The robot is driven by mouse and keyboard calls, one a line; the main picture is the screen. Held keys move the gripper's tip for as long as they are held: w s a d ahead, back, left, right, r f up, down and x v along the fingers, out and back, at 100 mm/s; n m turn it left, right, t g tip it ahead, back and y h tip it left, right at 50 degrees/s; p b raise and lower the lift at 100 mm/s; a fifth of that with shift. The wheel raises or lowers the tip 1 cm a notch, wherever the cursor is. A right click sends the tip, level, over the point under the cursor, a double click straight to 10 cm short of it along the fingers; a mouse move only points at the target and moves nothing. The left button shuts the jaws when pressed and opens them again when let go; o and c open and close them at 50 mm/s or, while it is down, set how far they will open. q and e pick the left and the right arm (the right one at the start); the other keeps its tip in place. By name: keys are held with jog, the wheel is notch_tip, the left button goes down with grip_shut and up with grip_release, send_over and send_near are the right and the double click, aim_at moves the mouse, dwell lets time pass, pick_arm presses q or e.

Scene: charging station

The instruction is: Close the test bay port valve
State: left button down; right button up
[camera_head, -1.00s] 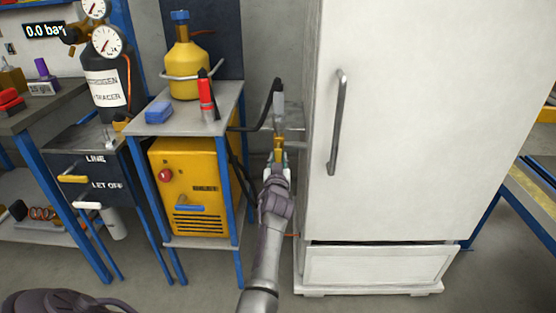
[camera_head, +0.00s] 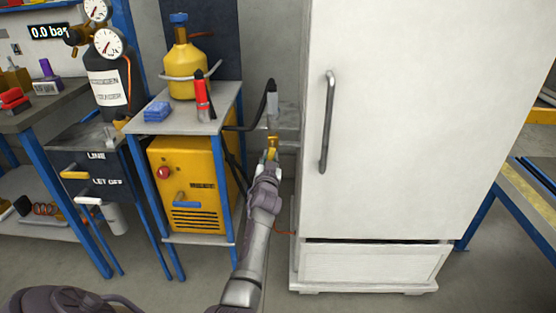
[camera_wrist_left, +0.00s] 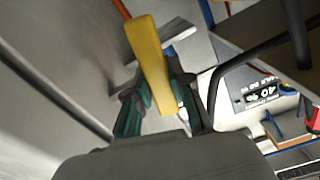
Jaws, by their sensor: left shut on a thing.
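The yellow valve lever (camera_head: 272,143) is beside the white cabinet, below a grey fitting (camera_head: 272,104) on a black hose. In the left wrist view the lever (camera_wrist_left: 152,62) is a long yellow bar between the green-padded fingers. My left gripper (camera_head: 269,156) is shut on it, and it also shows in the left wrist view (camera_wrist_left: 160,98). The valve body behind the lever is mostly hidden. My right gripper is not in view.
The white cabinet (camera_head: 400,120) with a long grey handle (camera_head: 327,122) stands close on the right. A blue-legged cart (camera_head: 225,100) with a yellow cylinder (camera_head: 184,65) and red tool (camera_head: 201,98) stands left. The gap between is narrow. A black hose (camera_wrist_left: 265,52) crosses the wrist view.

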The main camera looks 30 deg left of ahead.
pick_arm(q)
jog(key=shift+s+a+r+m, duration=0.1)
jog(key=shift+a+r+m, duration=0.1)
jog(key=shift+m, duration=1.3)
jog(key=shift+s+a+r+m, duration=0.15)
jog(key=shift+a+m, duration=0.1)
jog(key=shift+m, duration=0.65)
jog(key=shift+s+a+r+m+p, duration=0.1)
jog(key=shift+m+p, duration=0.3)
jog(key=shift+m, duration=0.5)
jog(key=shift+a+r+m, duration=0.15)
jog(key=shift+r+m, duration=0.05)
jog(key=shift+m, duration=0.7)
jog(key=m, duration=0.1)
jog(key=m+p, duration=0.1)
jog(key=m, duration=0.1)
jog(key=shift+s+a+r, duration=0.15)
jog(key=shift+r, duration=0.2)
jog(key=shift+r+m+p, duration=0.2)
jog(key=shift+m+p, duration=0.15)
jog(key=shift+m, duration=0.65)
jog(key=shift+r+m+p, duration=0.15)
jog(key=shift+m+p, duration=0.15)
jog(key=shift+m, duration=0.7)
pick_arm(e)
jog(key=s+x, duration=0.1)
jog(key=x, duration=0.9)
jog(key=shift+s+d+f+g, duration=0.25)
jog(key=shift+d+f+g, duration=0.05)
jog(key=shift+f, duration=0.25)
